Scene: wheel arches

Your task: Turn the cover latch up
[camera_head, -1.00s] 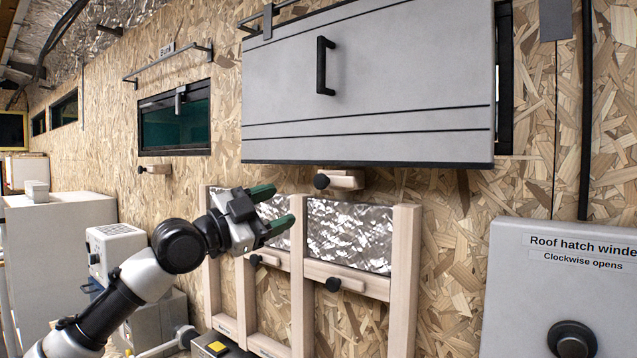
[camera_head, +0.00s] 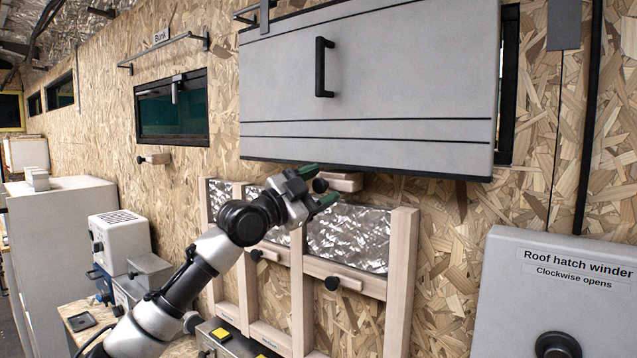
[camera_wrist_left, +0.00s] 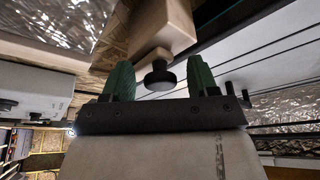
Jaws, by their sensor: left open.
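The cover latch is a pale wooden block (camera_head: 343,181) with a black knob (camera_head: 320,185), lying sideways just under the lower edge of the grey cover (camera_head: 365,95). My left gripper (camera_head: 318,187) is open, its green fingertips above and below the knob in the head view. In the left wrist view the knob (camera_wrist_left: 160,76) shows between the two green fingers, with a gap on each side, and the wooden block (camera_wrist_left: 158,30) lies beyond it. Whether the fingertips reach past the knob is hard to tell. My right gripper is out of view.
Similar knobbed latches sit on the wooden frame (camera_head: 402,285) below and under the small window (camera_head: 172,110). The cover has a black handle (camera_head: 321,67). A grey roof hatch winder box (camera_head: 560,285) stands at the right. The bare chipboard right of the latch is clear.

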